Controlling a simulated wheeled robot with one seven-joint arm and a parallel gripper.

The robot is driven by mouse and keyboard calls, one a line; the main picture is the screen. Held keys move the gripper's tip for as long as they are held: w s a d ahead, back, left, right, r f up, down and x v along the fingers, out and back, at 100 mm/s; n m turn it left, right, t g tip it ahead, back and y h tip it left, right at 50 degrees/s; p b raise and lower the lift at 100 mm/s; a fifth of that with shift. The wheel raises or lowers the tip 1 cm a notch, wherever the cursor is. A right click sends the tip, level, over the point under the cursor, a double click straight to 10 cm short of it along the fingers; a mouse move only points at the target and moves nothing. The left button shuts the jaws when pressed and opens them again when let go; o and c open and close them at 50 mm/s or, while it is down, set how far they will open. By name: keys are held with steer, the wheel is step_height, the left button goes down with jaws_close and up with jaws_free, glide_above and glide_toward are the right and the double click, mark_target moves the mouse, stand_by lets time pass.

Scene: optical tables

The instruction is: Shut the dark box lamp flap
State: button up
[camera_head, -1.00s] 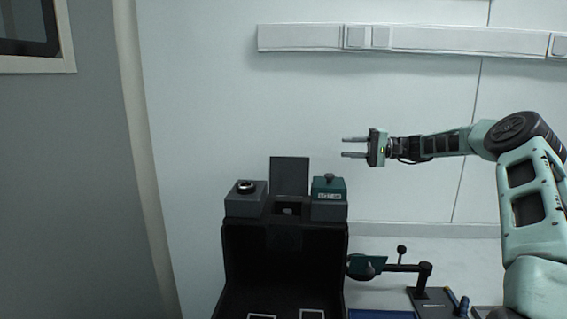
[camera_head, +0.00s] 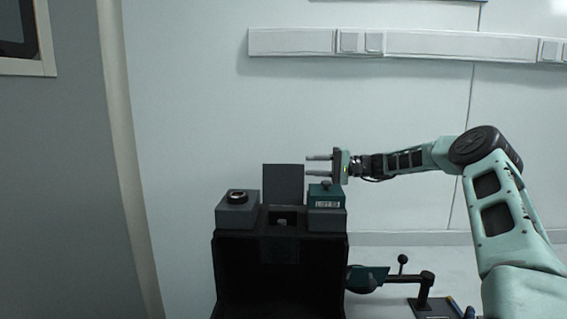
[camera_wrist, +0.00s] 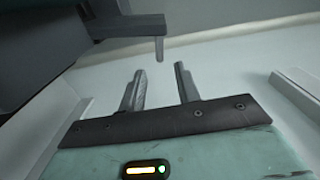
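The dark box (camera_head: 226,275) stands in the lower middle of the head view. Its lamp flap (camera_head: 283,184), a flat dark grey panel, stands upright at the top between two blocks, with the lamp opening (camera_head: 283,217) below it uncovered. My gripper (camera_head: 307,165) is just right of the flap's upper edge and points left. Its two fingers are apart with nothing between them, also in the wrist view (camera_wrist: 159,72). Whether a finger touches the flap cannot be told. Dark parts fill the wrist view's upper left; which part is the flap is unclear.
A jointed black stand (camera_head: 427,288) is at lower right.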

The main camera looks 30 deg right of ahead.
mark_target(284, 166)
steer(key=p+x, duration=0.3)
steer(key=x, duration=0.7)
jaws_close()
